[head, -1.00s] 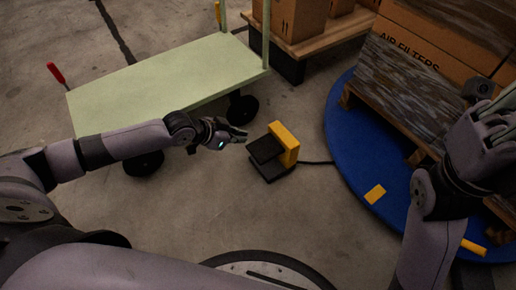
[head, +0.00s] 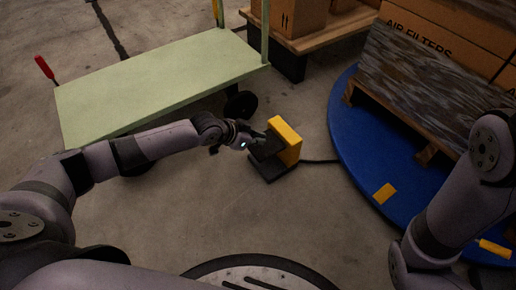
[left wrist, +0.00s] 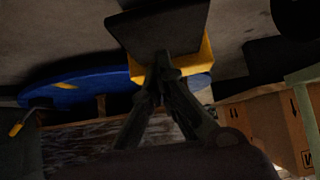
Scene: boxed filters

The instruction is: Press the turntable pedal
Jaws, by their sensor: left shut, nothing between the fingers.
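The turntable pedal stands on the concrete floor in the middle of the head view, with a yellow guard (head: 286,132) over a dark foot plate and base (head: 272,169). My left gripper (head: 260,139) is shut and empty, its fingertips at the near left side of the pedal, overlapping the dark plate. In the left wrist view the gripper (left wrist: 163,62) points at the pedal's dark plate (left wrist: 160,25) and yellow guard (left wrist: 198,57). I cannot tell whether the tips touch it. The blue turntable (head: 350,150) lies to the right. My right gripper is out of view.
A pale green cart (head: 150,90) stands left of the pedal, under and behind my left arm. A wooden pallet (head: 398,118) with wrapped filter boxes (head: 425,40) rests on the turntable. A cable (head: 318,161) runs from pedal to turntable. Floor in front of the pedal is clear.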

